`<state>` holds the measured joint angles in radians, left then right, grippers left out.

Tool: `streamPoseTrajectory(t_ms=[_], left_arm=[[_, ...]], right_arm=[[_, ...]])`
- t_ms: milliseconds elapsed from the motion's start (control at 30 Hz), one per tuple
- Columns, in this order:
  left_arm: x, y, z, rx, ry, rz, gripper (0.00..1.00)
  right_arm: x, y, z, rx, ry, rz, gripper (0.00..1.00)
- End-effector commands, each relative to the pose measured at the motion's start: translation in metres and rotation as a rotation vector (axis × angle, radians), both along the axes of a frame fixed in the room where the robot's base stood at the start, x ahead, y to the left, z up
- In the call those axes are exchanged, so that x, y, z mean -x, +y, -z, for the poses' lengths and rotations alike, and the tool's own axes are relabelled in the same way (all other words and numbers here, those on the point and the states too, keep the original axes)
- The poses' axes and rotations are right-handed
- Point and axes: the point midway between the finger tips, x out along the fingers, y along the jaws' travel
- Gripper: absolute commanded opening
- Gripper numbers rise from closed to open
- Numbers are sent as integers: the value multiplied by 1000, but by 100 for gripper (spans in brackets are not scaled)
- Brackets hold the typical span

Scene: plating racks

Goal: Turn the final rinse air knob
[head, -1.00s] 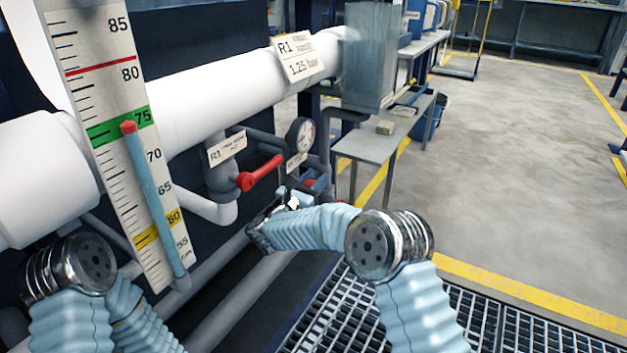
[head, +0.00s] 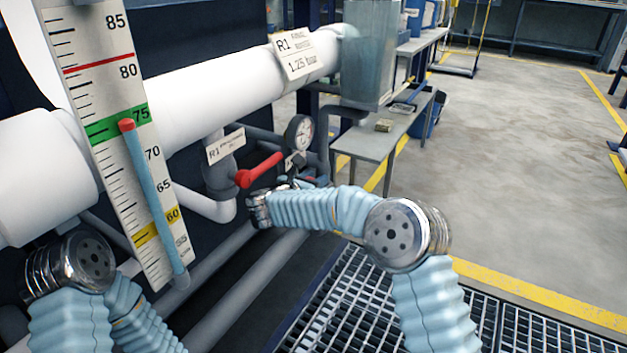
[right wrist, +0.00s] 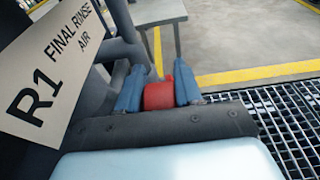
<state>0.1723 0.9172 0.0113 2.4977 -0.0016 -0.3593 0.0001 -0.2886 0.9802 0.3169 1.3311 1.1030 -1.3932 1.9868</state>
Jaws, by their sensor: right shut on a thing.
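The final rinse air knob (right wrist: 159,95) is a red round knob in the right wrist view. It sits between the two blue fingers of my right gripper (right wrist: 160,88), which is shut on it. A tilted label reading "R1 FINAL RINSE AIR" (right wrist: 48,72) is at the left of that view. In the head view my right gripper (head: 296,183) reaches in below the round dial gauge (head: 299,132), and the knob is mostly hidden there. My left arm shows at the lower left, but its gripper is not in view.
A red lever handle (head: 260,170) sits on the valve just left of my right gripper. A tall scale (head: 118,120) stands at left. A grey table (head: 375,142) is behind; floor grating (head: 370,310) lies below.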

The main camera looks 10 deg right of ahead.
Motion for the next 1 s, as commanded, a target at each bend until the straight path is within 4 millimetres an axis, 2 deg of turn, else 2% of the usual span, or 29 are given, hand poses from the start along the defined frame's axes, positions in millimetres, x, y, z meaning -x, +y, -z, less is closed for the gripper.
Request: streamPoseTrajectory(t_ms=[67, 100, 133, 433, 567, 900, 1000], left_arm=[[0, 0, 0, 0, 0, 0, 69], [0, 0, 0, 0, 0, 0, 69], [0, 0, 0, 0, 0, 0, 69], [0, 0, 0, 0, 0, 0, 69], [0, 0, 0, 0, 0, 0, 69], [0, 0, 0, 0, 0, 0, 69], [0, 0, -1, 0, 0, 0, 69]], right_arm=[[1, 1, 1, 1, 2, -1, 4], [1, 1, 1, 1, 2, -1, 36], [1, 1, 1, 1, 2, -1, 40], [0, 1, 0, 4, -4, -1, 40], [1, 1, 0, 48, -58, -1, 40], [7, 7, -11, 374, -507, -6, 40], [24, 19, -5, 366, -506, -5, 40]])
